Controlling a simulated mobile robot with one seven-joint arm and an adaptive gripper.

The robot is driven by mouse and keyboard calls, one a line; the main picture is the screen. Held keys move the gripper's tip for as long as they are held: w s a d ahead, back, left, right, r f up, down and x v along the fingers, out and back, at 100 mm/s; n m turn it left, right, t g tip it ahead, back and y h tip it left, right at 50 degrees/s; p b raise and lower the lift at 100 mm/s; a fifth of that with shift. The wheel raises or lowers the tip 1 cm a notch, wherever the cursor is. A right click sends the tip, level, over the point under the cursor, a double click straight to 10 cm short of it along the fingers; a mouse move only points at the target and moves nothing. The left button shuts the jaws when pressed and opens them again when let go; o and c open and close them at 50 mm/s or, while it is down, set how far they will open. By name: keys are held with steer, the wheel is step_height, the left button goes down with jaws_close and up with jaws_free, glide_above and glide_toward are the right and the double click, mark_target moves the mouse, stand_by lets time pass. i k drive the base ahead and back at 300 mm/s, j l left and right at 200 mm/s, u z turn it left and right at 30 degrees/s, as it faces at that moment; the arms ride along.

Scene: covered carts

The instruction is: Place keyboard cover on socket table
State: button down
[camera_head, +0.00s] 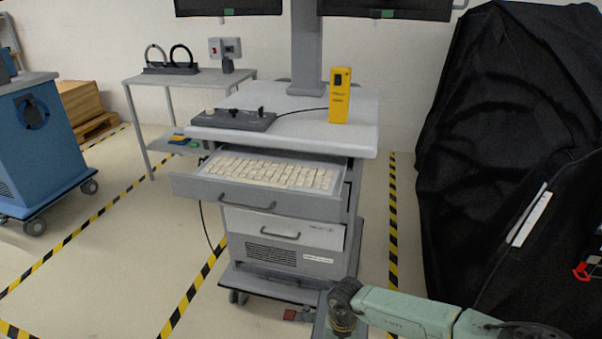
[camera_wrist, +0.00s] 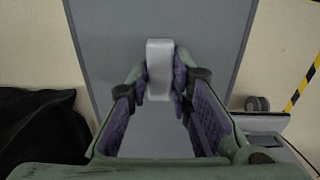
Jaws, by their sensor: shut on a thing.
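The keyboard cover (camera_wrist: 212,35) appears to be the large flat grey panel in the wrist view, with a light grey block-like handle (camera_wrist: 159,58) on it. My gripper (camera_wrist: 160,88) is shut on that handle. In the head view my arm's end shows at the bottom, in front of the cart; the fingers are not clear there. The socket table (camera_head: 152,80) stands at the back left.
The cart (camera_head: 365,108) stands between my arm and the socket table, bearing a yellow device (camera_head: 339,97) and a control panel (camera_head: 233,119). A blue cart (camera_head: 45,150) is at far left. Black draped covers (camera_head: 500,130) fill the right. Floor at left is clear.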

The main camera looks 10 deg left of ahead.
mark_target(192, 80)
steer(key=i+j+u, duration=0.2)
steer(key=j+u, duration=0.15)
steer(key=i+j+u, duration=0.45)
steer(key=u, duration=0.2)
steer(key=i+j+u, duration=0.2)
steer(key=u, duration=0.15)
steer(key=i+j+u, duration=0.15)
steer(key=u, duration=0.2)
steer(key=i+j+u, duration=0.25)
steer(key=i, duration=0.3)
steer(key=i+u, duration=0.25)
steer(key=i, duration=0.25)
steer(key=i+z, duration=0.35)
steer(key=i, duration=0.2)
steer(key=i+z, duration=0.35)
steer(key=i, duration=0.25)
steer(key=i+z, duration=0.45)
steer(key=i+j+z, duration=0.2)
steer(key=i+z, duration=0.2)
steer(key=i+j+z, duration=0.15)
steer(key=i+z, duration=0.3)
steer(key=i+j+z, duration=0.3)
steer(key=i+z, duration=0.2)
